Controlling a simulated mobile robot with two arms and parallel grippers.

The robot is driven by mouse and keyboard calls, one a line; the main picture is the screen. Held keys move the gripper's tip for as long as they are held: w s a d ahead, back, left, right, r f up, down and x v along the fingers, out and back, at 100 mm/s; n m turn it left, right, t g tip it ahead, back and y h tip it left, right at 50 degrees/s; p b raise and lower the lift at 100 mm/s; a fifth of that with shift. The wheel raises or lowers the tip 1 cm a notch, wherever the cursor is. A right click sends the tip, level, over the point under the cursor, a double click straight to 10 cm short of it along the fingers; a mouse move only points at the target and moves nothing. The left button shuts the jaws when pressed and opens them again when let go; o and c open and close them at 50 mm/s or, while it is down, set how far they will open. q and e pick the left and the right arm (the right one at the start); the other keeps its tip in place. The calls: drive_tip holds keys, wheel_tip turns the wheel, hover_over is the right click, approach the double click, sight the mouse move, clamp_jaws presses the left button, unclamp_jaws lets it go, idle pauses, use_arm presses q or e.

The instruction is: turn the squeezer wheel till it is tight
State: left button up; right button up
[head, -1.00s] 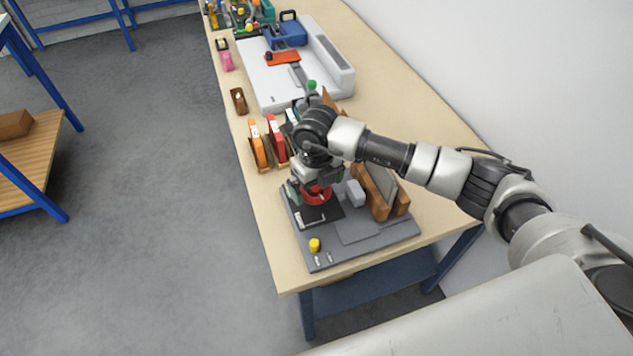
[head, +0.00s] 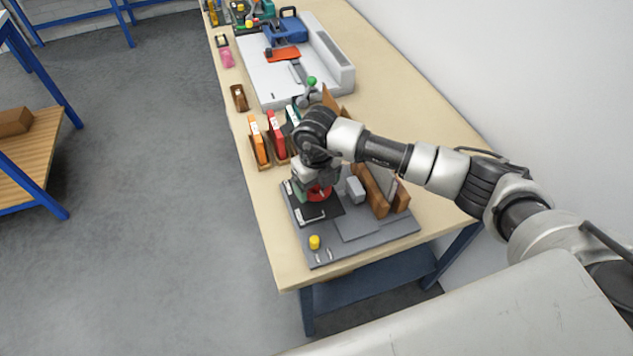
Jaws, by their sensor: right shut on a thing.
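The squeezer wheel (head: 320,192) is red and sits low over a black plate on a grey base board (head: 372,234) near the front end of the bench. My right gripper (head: 313,188) is above and around the wheel, pointing down, and is shut on it. The gripper and wrist hide most of the wheel, so how tight it is does not show. My left gripper is not in view.
A yellow knob (head: 314,242) stands on the base board's front. A grey block (head: 355,189) and brown wooden boards (head: 372,190) stand right of the wheel. Orange (head: 258,144) and red (head: 277,135) upright items stand behind. A large white tray (head: 262,84) lies farther back.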

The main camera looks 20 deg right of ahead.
idle(0.9)
drive_tip(key=o, duration=0.8)
drive_tip(key=shift+o, duration=0.2)
drive_tip(key=shift+r, duration=0.15)
wheel_tip(320, 180, up, 11)
drive_tip(key=b, duration=0.3)
drive_tip(key=shift+f, duration=0.2)
